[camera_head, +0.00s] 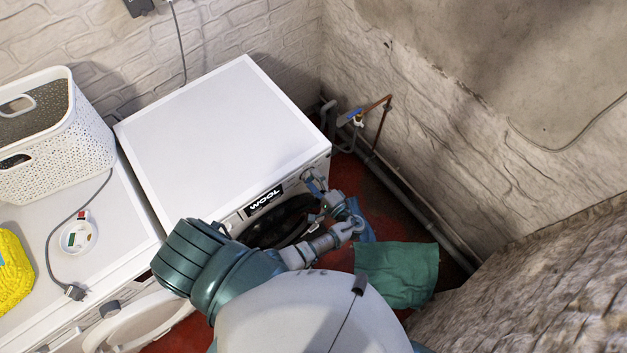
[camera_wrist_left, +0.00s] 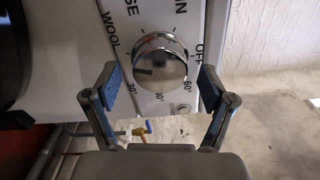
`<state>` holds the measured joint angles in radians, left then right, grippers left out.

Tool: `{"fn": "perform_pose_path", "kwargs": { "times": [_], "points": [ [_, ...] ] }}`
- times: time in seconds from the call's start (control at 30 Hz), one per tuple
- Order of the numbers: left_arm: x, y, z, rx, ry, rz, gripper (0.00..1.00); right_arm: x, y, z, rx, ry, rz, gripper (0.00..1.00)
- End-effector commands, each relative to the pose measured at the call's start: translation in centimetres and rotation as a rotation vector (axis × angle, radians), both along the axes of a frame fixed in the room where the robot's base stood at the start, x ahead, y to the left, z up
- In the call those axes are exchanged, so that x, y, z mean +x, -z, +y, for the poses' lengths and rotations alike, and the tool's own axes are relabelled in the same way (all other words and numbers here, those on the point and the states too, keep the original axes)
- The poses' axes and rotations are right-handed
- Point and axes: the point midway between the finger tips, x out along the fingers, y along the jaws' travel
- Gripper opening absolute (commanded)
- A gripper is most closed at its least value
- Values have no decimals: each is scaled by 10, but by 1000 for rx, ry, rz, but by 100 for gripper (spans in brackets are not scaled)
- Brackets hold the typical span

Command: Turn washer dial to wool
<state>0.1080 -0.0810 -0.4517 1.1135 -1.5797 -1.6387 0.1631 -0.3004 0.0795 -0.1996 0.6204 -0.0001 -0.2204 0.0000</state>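The washer (camera_head: 222,135) is white and stands against the back wall, with a black WOOL sign (camera_head: 263,200) at its front edge. Its chrome dial (camera_wrist_left: 160,64) fills the middle of the left wrist view. The dial's dark mark points left, between the WOOL label (camera_wrist_left: 112,35) and the 30° label (camera_wrist_left: 133,88). My left gripper (camera_head: 315,182) is at the washer's front right corner. In the left wrist view the gripper (camera_wrist_left: 159,78) is open, with one finger on each side of the dial and a visible gap to both. My right gripper is not in view.
A second white machine at left has an open round door (camera_head: 140,322); a basket (camera_head: 52,140), a plug (camera_head: 75,292) and a yellow item (camera_head: 14,270) lie on top. A green cloth (camera_head: 397,274) lies on the red floor. A pipe with a tap (camera_head: 357,118) is on the wall.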

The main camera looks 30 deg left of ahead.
Motion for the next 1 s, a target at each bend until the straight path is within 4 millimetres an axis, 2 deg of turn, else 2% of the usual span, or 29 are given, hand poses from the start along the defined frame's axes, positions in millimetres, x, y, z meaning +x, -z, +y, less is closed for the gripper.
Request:
{"fn": "perform_pose_path", "kwargs": {
  "times": [0.27, 0.37, 0.7, 0.83, 1.0],
  "points": [
    [-3, 1, -5, -1, -1, 3, 83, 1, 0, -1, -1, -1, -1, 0],
    [-8, 1, -19, -2, -2, 3, 83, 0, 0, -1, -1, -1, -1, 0],
    [-35, 2, -87, -1, -1, 5, 83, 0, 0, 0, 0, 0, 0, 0],
    [-41, 2, -103, 1, 0, 4, 83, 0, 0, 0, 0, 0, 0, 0],
    [-45, 2, -111, 0, 0, 2, 83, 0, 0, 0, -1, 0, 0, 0]
  ]
}}
